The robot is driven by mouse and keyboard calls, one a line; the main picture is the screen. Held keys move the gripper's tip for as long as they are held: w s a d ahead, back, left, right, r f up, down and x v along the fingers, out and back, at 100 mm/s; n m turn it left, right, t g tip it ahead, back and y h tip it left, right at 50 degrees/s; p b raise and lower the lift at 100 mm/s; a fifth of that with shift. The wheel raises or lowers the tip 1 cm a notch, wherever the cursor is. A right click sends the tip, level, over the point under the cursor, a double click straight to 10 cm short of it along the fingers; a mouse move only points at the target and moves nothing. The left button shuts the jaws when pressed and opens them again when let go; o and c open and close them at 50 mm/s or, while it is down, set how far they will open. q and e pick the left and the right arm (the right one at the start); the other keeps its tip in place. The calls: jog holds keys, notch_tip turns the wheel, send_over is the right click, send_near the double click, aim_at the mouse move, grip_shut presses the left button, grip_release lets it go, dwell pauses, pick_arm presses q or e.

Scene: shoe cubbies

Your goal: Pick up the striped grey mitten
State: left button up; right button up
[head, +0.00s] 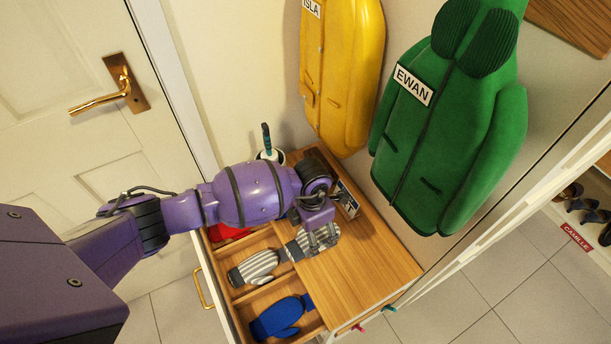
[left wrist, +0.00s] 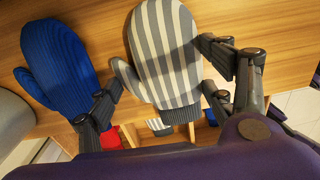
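A striped grey mitten (left wrist: 165,55) lies on the wooden cabinet top, its dark cuff toward the open drawer. It shows in the head view (head: 298,246) below my left gripper (head: 322,238), which partly covers it. In the left wrist view the fingers of my left gripper (left wrist: 158,85) are spread wide, one on each side of the mitten. They are close to its edges; contact is not clear. A second striped grey mitten (head: 256,268) lies in the drawer's middle compartment. My right gripper is not in view.
A blue mitten (left wrist: 58,65) lies beside the striped one on the top. The open drawer (head: 224,312) holds another blue mitten (head: 280,318) and something red (head: 226,232). Yellow (head: 340,75) and green (head: 450,125) coats hang behind. The near cabinet top (head: 355,270) is clear.

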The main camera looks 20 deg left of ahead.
pick_arm(q)
jog(key=shift+w+r, duration=0.1)
jog(key=shift+c, duration=0.9)
